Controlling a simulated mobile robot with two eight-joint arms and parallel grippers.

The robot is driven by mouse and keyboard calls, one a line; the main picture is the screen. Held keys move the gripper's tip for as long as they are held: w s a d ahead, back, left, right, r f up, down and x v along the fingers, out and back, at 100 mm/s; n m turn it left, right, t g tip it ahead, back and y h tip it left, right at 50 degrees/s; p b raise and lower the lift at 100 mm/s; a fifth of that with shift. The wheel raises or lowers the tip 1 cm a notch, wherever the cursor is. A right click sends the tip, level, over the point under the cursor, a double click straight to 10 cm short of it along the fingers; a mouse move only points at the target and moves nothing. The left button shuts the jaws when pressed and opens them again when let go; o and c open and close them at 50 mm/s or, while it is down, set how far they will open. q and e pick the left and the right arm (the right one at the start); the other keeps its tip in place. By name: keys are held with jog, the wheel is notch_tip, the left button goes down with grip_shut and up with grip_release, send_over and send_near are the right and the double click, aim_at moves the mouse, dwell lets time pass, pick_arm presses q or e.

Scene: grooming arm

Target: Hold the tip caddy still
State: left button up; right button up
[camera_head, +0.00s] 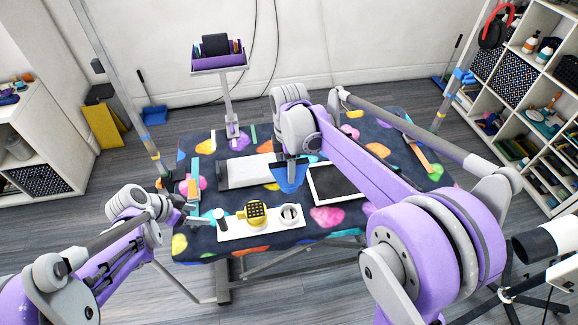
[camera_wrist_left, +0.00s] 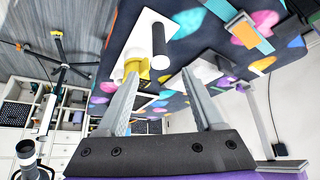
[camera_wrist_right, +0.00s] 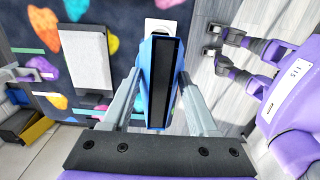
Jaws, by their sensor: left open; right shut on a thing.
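A yellow holder with a dark grid of holes on top (camera_head: 256,212), seemingly the tip caddy, stands on a white tray (camera_head: 236,234) near the table's front edge. In the left wrist view the yellow holder (camera_wrist_left: 133,68) is partly hidden behind a finger. My left gripper (camera_head: 190,214) is open and empty, left of the tray and apart from the holder. My right gripper (camera_head: 289,163) is shut on a blue piece with a dark strip (camera_wrist_right: 153,85), held over the table's middle. The blue piece also shows in the head view (camera_head: 288,182).
A white pad (camera_head: 240,173) and a black-screened tablet (camera_head: 336,184) lie behind. A purple bin on a post (camera_head: 218,62) stands at the back.

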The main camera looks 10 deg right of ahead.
pick_arm(q)
notch_tip(320, 180, up, 7)
jog(key=shift+f, duration=0.2)
dwell(0.5)
dwell(0.5)
